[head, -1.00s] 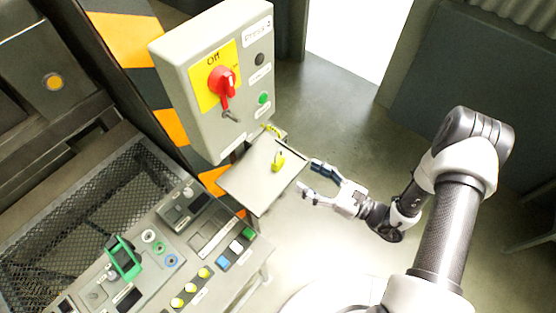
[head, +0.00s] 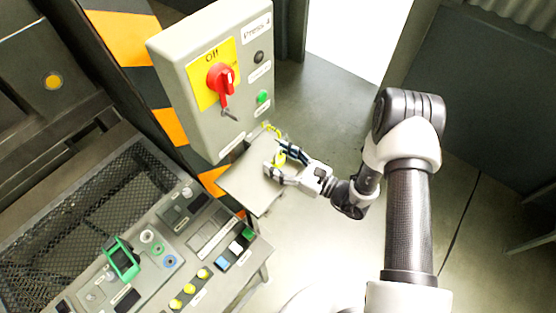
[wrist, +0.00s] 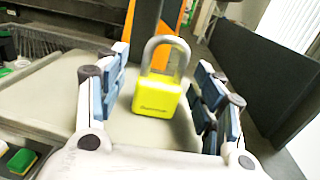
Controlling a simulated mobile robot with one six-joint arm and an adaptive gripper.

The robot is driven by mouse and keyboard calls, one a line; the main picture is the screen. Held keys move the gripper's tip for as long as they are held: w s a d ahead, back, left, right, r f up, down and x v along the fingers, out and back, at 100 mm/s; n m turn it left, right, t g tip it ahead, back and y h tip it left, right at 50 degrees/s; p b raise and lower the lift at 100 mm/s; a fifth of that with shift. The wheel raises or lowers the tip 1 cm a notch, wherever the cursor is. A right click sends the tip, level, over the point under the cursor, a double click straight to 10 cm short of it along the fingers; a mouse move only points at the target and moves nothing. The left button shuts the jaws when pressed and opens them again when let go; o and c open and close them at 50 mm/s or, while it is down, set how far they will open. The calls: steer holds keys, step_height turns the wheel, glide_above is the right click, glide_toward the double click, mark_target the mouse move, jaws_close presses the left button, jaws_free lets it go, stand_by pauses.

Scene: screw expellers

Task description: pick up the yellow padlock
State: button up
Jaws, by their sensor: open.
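The yellow padlock (wrist: 158,97) stands upright on a small grey shelf (wrist: 40,95), its metal shackle pointing up in the wrist view. My gripper (wrist: 157,100) is open, with one finger on each side of the padlock. A gap shows on the left of the padlock; on the right the finger pads are close to it, and I cannot tell whether they touch. In the head view the padlock (head: 279,159) is partly hidden between the fingers of my gripper (head: 274,158), over the shelf (head: 245,185).
A grey switch box (head: 200,125) with a red rotary switch (head: 220,80) stands just behind the shelf. A control panel (head: 180,235) with several buttons and a green-framed part (head: 123,258) lies to the left. The floor (head: 330,115) behind the gripper is clear.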

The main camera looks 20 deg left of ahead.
steer(key=shift+c, duration=0.6)
steer(key=c, duration=1.1)
